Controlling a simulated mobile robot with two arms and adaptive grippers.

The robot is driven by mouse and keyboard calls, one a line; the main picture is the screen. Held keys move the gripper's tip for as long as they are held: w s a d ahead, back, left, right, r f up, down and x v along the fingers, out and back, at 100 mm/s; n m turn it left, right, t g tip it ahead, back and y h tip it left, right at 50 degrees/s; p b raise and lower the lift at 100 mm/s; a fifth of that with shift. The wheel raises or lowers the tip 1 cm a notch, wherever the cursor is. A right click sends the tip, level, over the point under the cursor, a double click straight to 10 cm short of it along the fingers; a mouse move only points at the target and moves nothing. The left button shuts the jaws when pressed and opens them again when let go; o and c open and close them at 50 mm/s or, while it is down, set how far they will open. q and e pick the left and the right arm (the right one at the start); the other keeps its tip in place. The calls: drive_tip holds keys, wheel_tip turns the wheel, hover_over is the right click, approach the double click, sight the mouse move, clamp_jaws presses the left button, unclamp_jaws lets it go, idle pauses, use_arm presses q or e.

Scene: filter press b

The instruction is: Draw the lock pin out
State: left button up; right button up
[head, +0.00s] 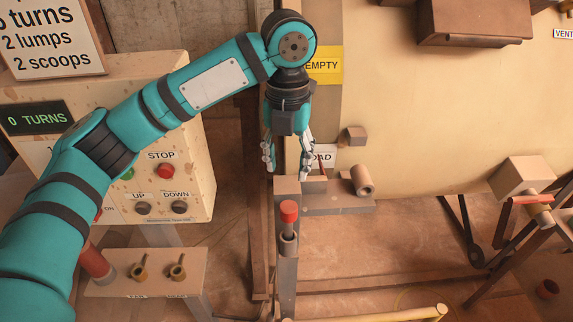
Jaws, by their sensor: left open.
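A pin with a red head (288,212), which looks like the lock pin, stands upright on a grey post (288,265) at the middle of the head view. My left gripper (287,166) points downward with its fingers spread and nothing between them. It appears just above the red head in the picture, close to a brown block bracket (320,203). The gripper and the pin look apart, though the depth between them is hard to judge. The pin's lower part is hidden in the post. My right gripper is not in view.
A control box (190,110) with STOP, UP and DOWN controls stands at left, behind my left arm. A small shelf (150,290) with two brass pieces is below it. A large tan drum (440,120) fills the right back. A yellow bar (400,314) crosses the bottom.

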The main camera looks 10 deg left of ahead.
sight(288, 224)
use_arm(q)
drive_tip(key=shift+s+d+f, duration=0.25)
drive_tip(key=shift+s+f, duration=0.45)
drive_tip(key=shift+s, duration=0.15)
drive_tip(key=f, duration=0.1)
drive_tip(key=f+p, duration=0.1)
drive_tip(key=f, duration=0.1)
drive_tip(key=shift+s+d+f, duration=0.1)
drive_tip(key=shift+s, duration=0.1)
drive_tip(key=f, duration=0.2)
drive_tip(key=f+p, duration=0.1)
drive_tip(key=shift+w+f, duration=0.35)
drive_tip(key=shift+f, duration=0.05)
wheel_tip(288, 224, down, 5)
drive_tip(key=shift+r+p, duration=0.2)
drive_tip(key=shift+p, duration=0.3)
wheel_tip(288, 224, down, 3)
drive_tip(key=shift+p, duration=0.3)
drive_tip(key=shift+f, duration=0.3)
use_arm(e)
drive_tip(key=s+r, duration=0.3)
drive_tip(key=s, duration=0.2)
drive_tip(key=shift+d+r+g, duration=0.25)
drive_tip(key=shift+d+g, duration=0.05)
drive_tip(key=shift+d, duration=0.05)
use_arm(q)
drive_tip(key=shift+c, duration=0.4)
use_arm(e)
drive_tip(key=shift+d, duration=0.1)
